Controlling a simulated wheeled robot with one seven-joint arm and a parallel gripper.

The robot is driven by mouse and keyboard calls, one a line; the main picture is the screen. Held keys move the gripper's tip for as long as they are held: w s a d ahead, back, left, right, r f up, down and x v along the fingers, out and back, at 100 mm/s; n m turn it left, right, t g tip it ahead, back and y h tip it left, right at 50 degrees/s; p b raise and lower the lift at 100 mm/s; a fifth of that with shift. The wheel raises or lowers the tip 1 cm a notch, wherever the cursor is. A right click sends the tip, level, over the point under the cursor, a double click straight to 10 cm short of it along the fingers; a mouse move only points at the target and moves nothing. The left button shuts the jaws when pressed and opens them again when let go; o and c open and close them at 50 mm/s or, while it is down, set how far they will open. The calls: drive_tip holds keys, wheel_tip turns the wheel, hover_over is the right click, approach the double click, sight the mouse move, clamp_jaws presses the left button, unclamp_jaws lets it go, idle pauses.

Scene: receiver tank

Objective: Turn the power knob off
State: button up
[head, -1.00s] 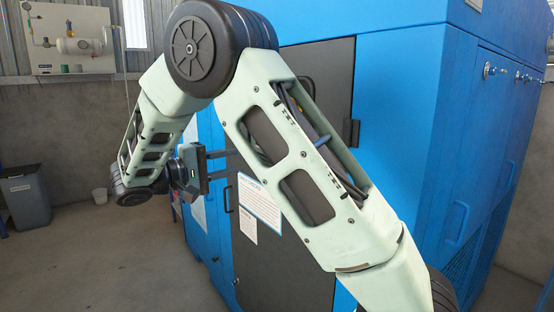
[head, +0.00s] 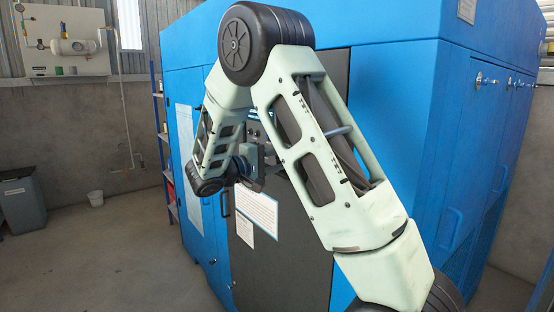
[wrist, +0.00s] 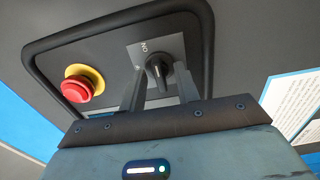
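The black power knob (wrist: 158,70) sits on a grey plate in the wrist view, beside letters that read "ON" upside down. Its handle points down and slightly right in that view. My gripper (wrist: 160,82) is open, with one finger on each side of the knob in the picture. Gaps show between the fingers and the knob, and I cannot tell how deep the fingers reach. In the head view my gripper (head: 262,162) is at the dark cabinet door, and my arm hides the knob.
A red emergency button (wrist: 78,88) on a yellow ring is left of the knob in the wrist view. A raised black frame (wrist: 110,24) surrounds the panel. The blue cabinet (head: 395,110) fills the right.

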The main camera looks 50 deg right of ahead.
clamp_jaws()
